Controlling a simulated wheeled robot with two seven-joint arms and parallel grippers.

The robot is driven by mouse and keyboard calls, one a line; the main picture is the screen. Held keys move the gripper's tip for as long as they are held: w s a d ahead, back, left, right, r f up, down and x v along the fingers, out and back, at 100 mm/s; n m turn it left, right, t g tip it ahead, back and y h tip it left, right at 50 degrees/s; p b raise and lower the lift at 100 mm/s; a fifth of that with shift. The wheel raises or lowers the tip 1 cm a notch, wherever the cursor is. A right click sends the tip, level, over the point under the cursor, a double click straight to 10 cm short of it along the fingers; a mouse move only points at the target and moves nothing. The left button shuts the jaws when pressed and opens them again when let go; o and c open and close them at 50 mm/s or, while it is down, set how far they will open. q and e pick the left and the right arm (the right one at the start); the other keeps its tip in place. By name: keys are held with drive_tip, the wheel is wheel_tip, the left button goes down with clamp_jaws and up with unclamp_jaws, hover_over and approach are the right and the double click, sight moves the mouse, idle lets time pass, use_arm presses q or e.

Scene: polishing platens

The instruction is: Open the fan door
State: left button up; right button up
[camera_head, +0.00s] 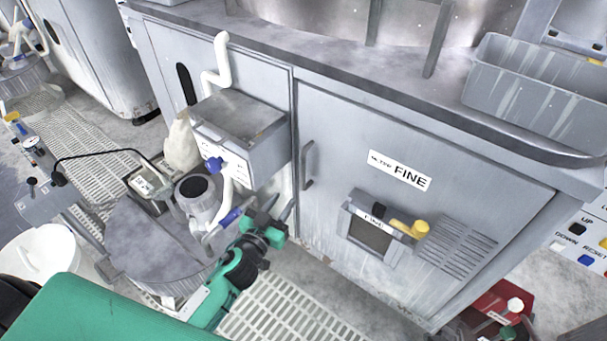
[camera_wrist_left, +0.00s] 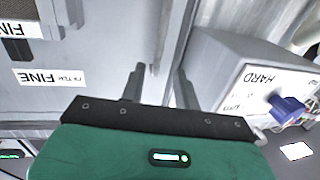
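The door marked "FINE" (camera_head: 340,130), a grey cabinet panel with a vent grille, is closed in the head view. Its upright bar handle (camera_head: 308,165) is on its left edge. I take this to be the fan door, though no label says "fan". My left gripper (camera_head: 272,208) is below and left of the handle, apart from it. In the left wrist view, the gripper (camera_wrist_left: 160,88) has its fingers spread with nothing between them. The door (camera_wrist_left: 85,85) is on the left there, with its label upside down. My right gripper is not in view.
A grey box (camera_head: 238,125) with a blue knob juts out left of the door; it is close to the right finger in the wrist view (camera_wrist_left: 245,75). A red box (camera_head: 495,305) stands at lower right.

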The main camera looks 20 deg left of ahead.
sight(302, 172)
use_arm(q)
drive_tip(key=w, duration=0.4)
drive_tip(key=w+d, duration=0.1)
drive_tip(key=w, duration=0.4)
drive_tip(key=w+d, duration=0.1)
drive_tip(key=w, duration=0.3)
drive_tip(key=shift+w, duration=0.15)
clamp_jaws()
